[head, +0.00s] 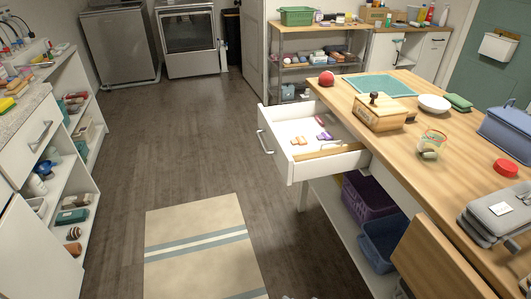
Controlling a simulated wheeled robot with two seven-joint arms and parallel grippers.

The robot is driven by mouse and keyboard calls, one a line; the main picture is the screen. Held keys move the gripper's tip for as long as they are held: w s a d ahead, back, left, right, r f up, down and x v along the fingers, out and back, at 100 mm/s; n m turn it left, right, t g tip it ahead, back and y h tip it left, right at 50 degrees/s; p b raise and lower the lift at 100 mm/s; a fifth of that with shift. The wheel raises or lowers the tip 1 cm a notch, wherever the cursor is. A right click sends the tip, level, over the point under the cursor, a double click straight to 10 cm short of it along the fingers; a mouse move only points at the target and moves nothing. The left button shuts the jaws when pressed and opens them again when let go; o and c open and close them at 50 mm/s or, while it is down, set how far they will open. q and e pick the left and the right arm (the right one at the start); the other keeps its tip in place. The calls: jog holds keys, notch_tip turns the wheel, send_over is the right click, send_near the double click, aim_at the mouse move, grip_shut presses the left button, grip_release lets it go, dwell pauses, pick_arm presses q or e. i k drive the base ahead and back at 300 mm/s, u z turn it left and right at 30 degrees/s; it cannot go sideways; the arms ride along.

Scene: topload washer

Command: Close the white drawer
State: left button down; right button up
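The white drawer (278,152) sticks out to the left from under the wooden-topped table (395,150), clearly open. Its front has a metal bar handle (264,143) that faces left. Inside lie several small items, including a red one, a purple one (324,136) and orange ones. A wooden strip lies along the drawer's near side.
Dark wood floor left of the drawer is clear, with a beige striped rug (200,245) nearer. Bins (368,197) sit on the shelf below the table. A wooden panel (437,262) juts out at the lower right. White shelves (75,165) line the left.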

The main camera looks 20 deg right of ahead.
aim_at(279, 124)
jog(key=z, duration=0.65)
jog(key=i, duration=0.95)
jog(key=z, duration=0.75)
